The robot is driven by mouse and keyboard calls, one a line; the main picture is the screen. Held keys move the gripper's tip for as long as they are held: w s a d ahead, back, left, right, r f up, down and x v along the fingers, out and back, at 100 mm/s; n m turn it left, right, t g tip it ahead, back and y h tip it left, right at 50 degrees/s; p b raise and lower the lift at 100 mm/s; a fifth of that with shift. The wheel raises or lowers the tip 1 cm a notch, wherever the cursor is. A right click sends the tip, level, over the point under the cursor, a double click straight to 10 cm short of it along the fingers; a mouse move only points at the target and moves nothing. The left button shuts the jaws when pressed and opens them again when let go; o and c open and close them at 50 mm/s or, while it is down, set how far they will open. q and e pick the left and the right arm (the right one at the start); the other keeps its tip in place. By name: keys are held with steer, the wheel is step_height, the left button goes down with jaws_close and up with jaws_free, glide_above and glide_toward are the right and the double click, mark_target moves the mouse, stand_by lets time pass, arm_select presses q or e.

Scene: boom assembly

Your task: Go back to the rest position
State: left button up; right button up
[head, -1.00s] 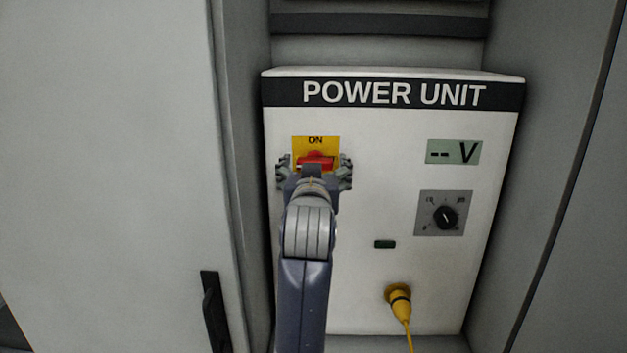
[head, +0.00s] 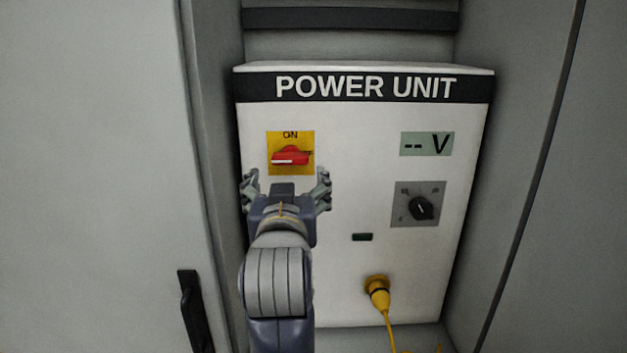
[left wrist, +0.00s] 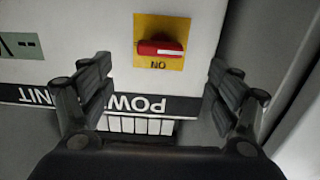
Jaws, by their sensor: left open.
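My left gripper (head: 285,183) is open and empty in front of the white power unit (head: 340,285). In the head view its fingers are spread just below the red switch (head: 290,156) on its yellow plate (head: 273,168), apart from it. The switch handle lies roughly horizontal under the word ON. In the left wrist view the red switch (left wrist: 160,47) shows beyond and between the two open fingers (left wrist: 162,85), upside down. My right gripper is not in view.
The unit also carries a display (head: 427,144) reading "-- V", a black dial (head: 420,207), a small dark indicator (head: 362,237) and a yellow plug (head: 377,290) with its cable. A grey cabinet door with a black handle (head: 192,310) stands at left.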

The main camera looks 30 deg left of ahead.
arm_select(q)
steer(key=s+d+f+m+g+h, duration=0.2)
steer(key=f, duration=0.7)
steer(key=s+d+f+m+g+h, duration=0.1)
steer(key=d+f+m+h, duration=0.1)
steer(key=f, duration=0.8)
steer(key=s+d+f+m+g+h, duration=0.2)
steer(key=f, duration=0.7)
steer(key=s+d+f+m+g+h, duration=0.1)
steer(key=s+d+f+g+h, duration=0.2)
steer(key=s+f, duration=0.7)
steer(key=s+d+f+m+g, duration=0.15)
steer(key=s+f+g, duration=0.25)
steer(key=s+f, duration=0.55)
step_height(320, 180, down, 30)
steer(key=s+g+b, duration=0.1)
steer(key=s+b, duration=0.2)
steer(key=b, duration=0.1)
steer(key=s+a+f+g+b, duration=0.1)
steer(key=s+a+f+b, duration=0.1)
steer(key=s+f, duration=1.3)
step_height(320, 180, down, 3)
steer(key=shift+s+r+b, duration=0.1)
steer(key=shift+s+b, duration=0.2)
steer(key=shift+b, duration=0.25)
